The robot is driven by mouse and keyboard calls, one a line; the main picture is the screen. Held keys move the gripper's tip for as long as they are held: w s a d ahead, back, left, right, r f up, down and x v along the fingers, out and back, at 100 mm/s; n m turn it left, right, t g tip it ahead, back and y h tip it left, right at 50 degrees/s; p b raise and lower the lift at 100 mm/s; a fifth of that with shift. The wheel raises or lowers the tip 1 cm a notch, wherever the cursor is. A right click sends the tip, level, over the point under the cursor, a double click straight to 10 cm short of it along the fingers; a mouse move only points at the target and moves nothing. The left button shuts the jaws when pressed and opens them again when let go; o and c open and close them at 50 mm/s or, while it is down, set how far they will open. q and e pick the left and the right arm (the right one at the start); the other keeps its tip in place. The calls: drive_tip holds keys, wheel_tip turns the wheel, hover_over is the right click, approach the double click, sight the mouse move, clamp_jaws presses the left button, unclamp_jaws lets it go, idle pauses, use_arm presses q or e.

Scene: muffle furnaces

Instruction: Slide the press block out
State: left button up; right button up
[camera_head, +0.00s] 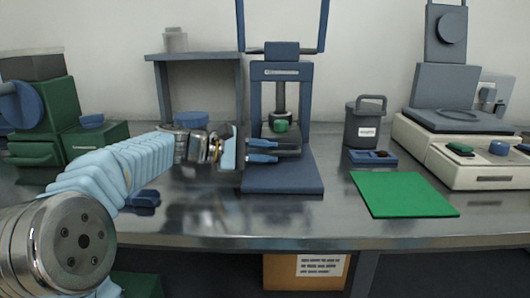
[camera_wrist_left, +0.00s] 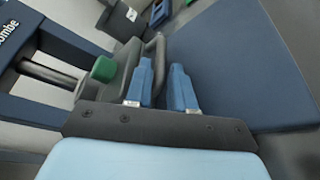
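The blue press (camera_head: 282,72) stands mid-table with its flat base (camera_head: 283,178) toward me. The dark grey press block (camera_head: 289,149) is low in the press, with a green piece (camera_head: 281,126) above it. In the left wrist view the block (camera_wrist_left: 126,62) has a looped grey handle, and the green piece (camera_wrist_left: 103,68) is beside it. Part of the block is hidden by the fingers. My right gripper is not in view.
A grey lidded canister (camera_head: 362,124), a small blue tray (camera_head: 373,157) and a green mat (camera_head: 403,194) lie right of the press. A pale device (camera_head: 478,165) stands far right, green equipment (camera_head: 60,118) at far left. The table's front edge is clear.

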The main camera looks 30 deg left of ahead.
sight(265, 171)
use_arm(q)
clamp_jaws()
drive_tip(key=s, duration=0.1)
drive_tip(key=d+b, duration=0.1)
drive_tip(key=s+b, duration=0.1)
drive_tip(key=shift+s+d+f, duration=0.25)
drive_tip(key=shift+s+d, duration=0.1)
drive_tip(key=shift+d, duration=0.05)
drive_tip(key=s+d, duration=0.1)
drive_tip(key=s, duration=0.1)
drive_tip(key=s+d+b, duration=0.1)
drive_tip(key=s, duration=0.1)
drive_tip(key=s+d+b, duration=0.1)
drive_tip(key=s+d, duration=0.1)
drive_tip(key=shift+s+d+r, duration=0.1)
drive_tip(key=shift+s+r, duration=0.1)
drive_tip(key=shift+s, duration=0.2)
drive_tip(key=shift+s+d, duration=0.2)
drive_tip(key=shift+s, duration=0.05)
drive_tip(key=shift+o, duration=0.4)
unclamp_jaws()
drive_tip(key=shift+s, duration=0.15)
